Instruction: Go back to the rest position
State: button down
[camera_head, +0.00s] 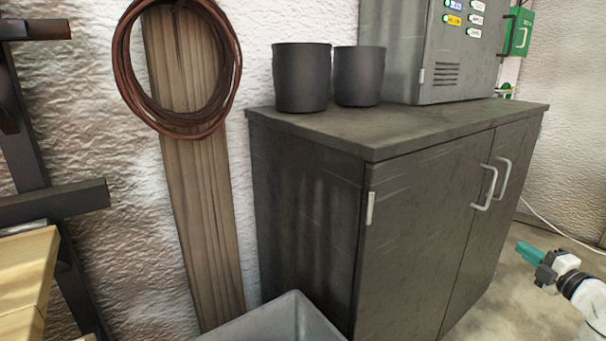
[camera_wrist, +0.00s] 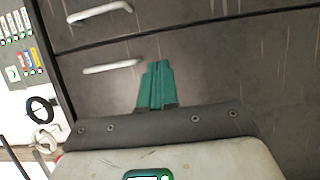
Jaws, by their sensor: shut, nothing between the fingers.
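My gripper (camera_head: 524,248) shows at the right edge of the head view, with green fingers on a white and black arm. It is held in front of the dark cabinet's right side, above the floor. In the wrist view my gripper (camera_wrist: 158,66) has its two green fingers together with nothing between them. The dark cabinet doors with pale handles (camera_wrist: 112,66) fill the view beyond the fingertips.
The dark cabinet (camera_head: 420,230) bears two black pots (camera_head: 302,78) and a grey electrical box (camera_head: 450,50). A grey bin (camera_head: 270,322) stands at its front left. A coiled hose (camera_head: 122,60) hangs over a wooden plank (camera_head: 200,220). A dark rack (camera_head: 60,205) stands left. Floor (camera_head: 500,310) shows at right.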

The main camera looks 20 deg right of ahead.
jog(key=w+a+f+m+h, duration=0.3)
jog(key=a+m+h, duration=0.3)
jog(key=a+m, duration=0.1)
jog(key=s+a+f+m+g+h, duration=0.1)
jog(key=s+a+f+m+g, duration=0.75)
jog(key=a+f, duration=0.5)
jog(key=s+a+f+m+g+y, duration=0.1)
jog(key=s+a+f+g+y, duration=0.2)
jog(key=s+a, duration=0.85)
jog(key=s+a+f+m+g+y, duration=0.2)
jog(key=s+a+f+g+y, duration=0.2)
jog(key=s+a, duration=0.75)
jog(key=s+r+g, duration=0.2)
jog(key=s, duration=0.6)
notch_tip(320, 180, up, 27)
jog(key=p, duration=2.8)
jog(key=shift+d+n+y, duration=0.25)
jog(key=shift+n+y, duration=0.15)
jog(key=shift+n, duration=0.05)
jog(key=shift+w+r+t, duration=0.1)
jog(key=shift+t, duration=0.15)
